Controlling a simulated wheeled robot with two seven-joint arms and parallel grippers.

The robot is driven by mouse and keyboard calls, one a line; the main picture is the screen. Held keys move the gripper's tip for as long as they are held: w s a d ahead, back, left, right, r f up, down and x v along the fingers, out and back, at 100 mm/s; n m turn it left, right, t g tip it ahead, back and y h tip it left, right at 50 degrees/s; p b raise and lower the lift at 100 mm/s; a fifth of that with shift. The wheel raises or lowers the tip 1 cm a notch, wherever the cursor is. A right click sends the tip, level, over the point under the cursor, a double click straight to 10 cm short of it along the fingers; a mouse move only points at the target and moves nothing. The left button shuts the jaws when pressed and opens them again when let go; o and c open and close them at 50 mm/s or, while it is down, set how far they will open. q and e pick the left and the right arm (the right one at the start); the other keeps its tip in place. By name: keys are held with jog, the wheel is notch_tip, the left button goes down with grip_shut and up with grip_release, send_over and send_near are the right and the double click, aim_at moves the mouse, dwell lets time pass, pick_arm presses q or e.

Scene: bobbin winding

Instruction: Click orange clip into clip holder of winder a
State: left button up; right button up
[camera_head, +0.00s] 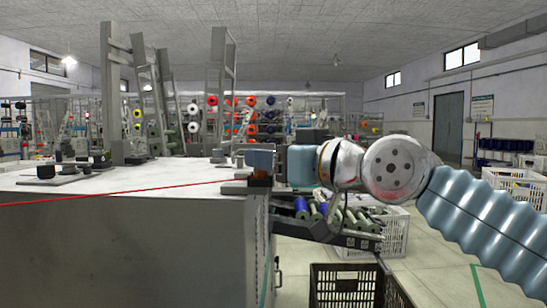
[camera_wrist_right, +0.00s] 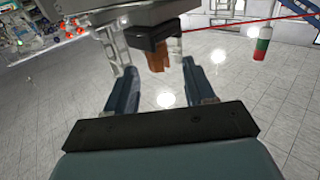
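The orange clip (camera_wrist_right: 157,60) sits in or against a dark holder (camera_wrist_right: 153,38) at the edge of the winder (camera_wrist_right: 100,18) in the right wrist view. I cannot tell how deep the clip sits in the holder. My left gripper is not in view.
A red thread (camera_head: 130,190) runs across the white machine top (camera_head: 150,178) to the holder. A dark crate (camera_head: 345,285) and a white crate (camera_head: 395,235) stand below right. A tray of bobbins (camera_head: 330,220) lies beneath my right arm.

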pick_arm(q)
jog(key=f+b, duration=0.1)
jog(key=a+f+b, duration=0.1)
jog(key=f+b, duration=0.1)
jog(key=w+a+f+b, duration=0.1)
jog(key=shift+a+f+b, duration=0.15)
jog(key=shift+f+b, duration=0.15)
jog(key=shift+b, duration=0.05)
pick_arm(e)
jog(key=v, duration=1.3)
jog(key=shift+s+d, duration=0.25)
jog(key=shift+s, duration=0.05)
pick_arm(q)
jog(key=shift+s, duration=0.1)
